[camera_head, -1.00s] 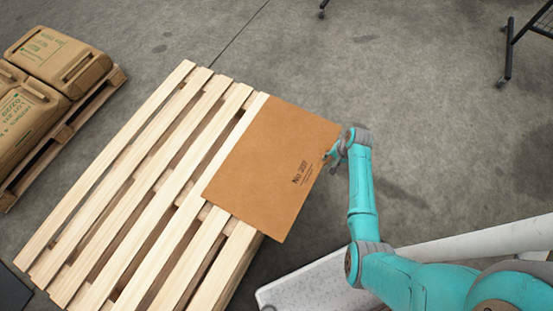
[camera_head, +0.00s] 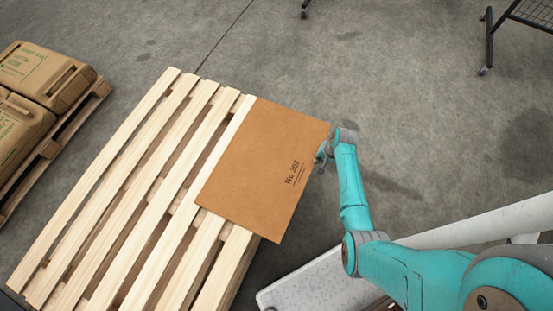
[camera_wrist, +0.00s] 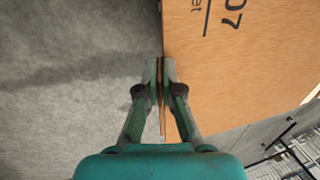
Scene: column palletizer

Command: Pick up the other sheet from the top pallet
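A brown sheet (camera_head: 250,170) printed "No 207" lies over the right side of the wooden pallet (camera_head: 125,155), its right part past the slats. I cannot tell whether it rests flat or is slightly raised. My gripper (camera_head: 321,158) is at the sheet's right edge. In the wrist view, my gripper (camera_wrist: 160,72) has its two fingers close together with a thin strip of the sheet (camera_wrist: 240,70) between them. The fingers hide part of that edge. I see no second sheet.
Stacked brown bags (camera_head: 45,75) stand on another pallet (camera_head: 50,150) at the far left. A dark wire rack (camera_head: 490,40) stands at the upper right. The grey floor (camera_head: 420,90) beyond the sheet is clear.

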